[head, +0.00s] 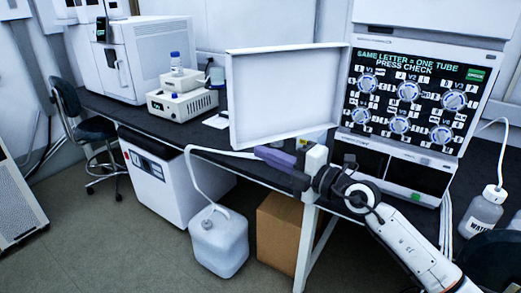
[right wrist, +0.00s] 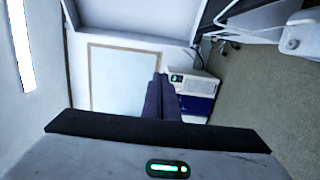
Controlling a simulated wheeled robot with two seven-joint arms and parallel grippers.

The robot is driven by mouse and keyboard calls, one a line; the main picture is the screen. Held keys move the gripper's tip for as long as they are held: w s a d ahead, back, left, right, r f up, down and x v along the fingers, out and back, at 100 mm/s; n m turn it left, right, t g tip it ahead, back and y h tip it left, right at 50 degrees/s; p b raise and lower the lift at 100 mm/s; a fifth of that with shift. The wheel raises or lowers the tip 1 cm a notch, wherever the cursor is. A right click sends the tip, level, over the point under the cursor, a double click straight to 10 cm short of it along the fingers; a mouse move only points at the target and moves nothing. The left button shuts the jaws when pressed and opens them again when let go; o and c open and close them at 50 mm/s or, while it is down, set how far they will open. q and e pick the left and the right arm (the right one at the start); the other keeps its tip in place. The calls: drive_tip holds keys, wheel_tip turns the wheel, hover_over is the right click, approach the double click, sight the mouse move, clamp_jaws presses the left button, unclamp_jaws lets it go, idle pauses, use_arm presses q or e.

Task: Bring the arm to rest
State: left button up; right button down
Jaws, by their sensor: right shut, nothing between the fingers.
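My right arm comes in from the lower right in the head view. Its gripper (head: 262,152) has purple fingers and points left, in front of the lower edge of a white open panel (head: 285,95). The fingers are shut with nothing between them. In the right wrist view the gripper (right wrist: 162,82) shows as dark purple fingers pressed together. I cannot tell the gap between the fingers and the panel. My left gripper is in neither view.
The instrument stack (head: 412,100) with several round knobs stands right of the panel. A bench (head: 130,108) carries other instruments. Below it are a white jug (head: 218,245) and a cardboard box (head: 279,235). A water bottle (head: 484,212) stands at right. The floor at left front is clear.

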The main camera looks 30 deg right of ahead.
drive_tip(key=shift+s, duration=0.2)
drive_tip(key=s+a+f+m+g+h, duration=0.1)
drive_tip(key=s+a+f+m+h, duration=0.1)
drive_tip(key=s+f+m, duration=0.55)
drive_tip(key=s+a+f+m+g+h, duration=0.1)
drive_tip(key=s+a+f+m, duration=0.2)
drive_tip(key=f, duration=0.8)
drive_tip(key=s+a+f+m+g+h, duration=0.1)
drive_tip(key=s+a+f+m+h, duration=0.1)
drive_tip(key=s+f+m, duration=0.55)
drive_tip(key=s+a+f+m+g+y, duration=0.1)
drive_tip(key=s+a+f+g, duration=0.4)
drive_tip(key=s+a+f, duration=0.3)
wheel_tip(320, 180, down, 4)
drive_tip(key=shift+s+a+f+m+g+y, duration=0.2)
drive_tip(key=shift+s+m+g+y, duration=0.15)
drive_tip(key=shift+s, duration=0.9)
drive_tip(key=shift+w, duration=0.1)
